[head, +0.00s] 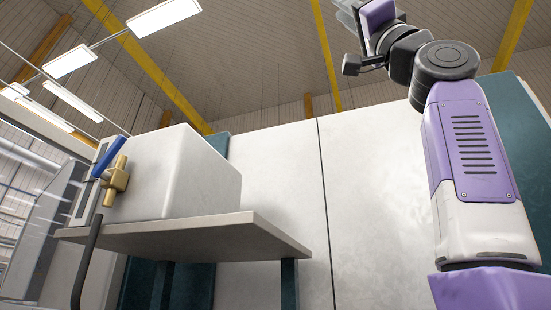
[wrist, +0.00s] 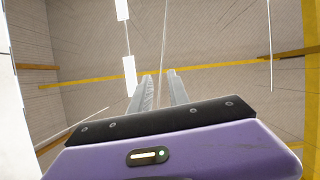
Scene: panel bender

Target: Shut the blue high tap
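The high tap has a blue lever (head: 109,157) and a brass body (head: 115,181). It sits on the front left of a white box-shaped tank (head: 180,180) on a raised shelf. The lever slants from lower left to upper right, across the upper part of the brass body. My gripper shows in the wrist view (wrist: 160,76), its two grey fingers apart with nothing between them. In the head view it is at the top edge, partly cut off, far to the right of the tap and higher. The tap is not seen in the wrist view.
A grey shelf (head: 205,234) carries the tank and juts out below it. A dark bent pipe (head: 88,262) rises below the tap. Large white panels (head: 275,190) stand behind. The space between my arm and the tank looks clear.

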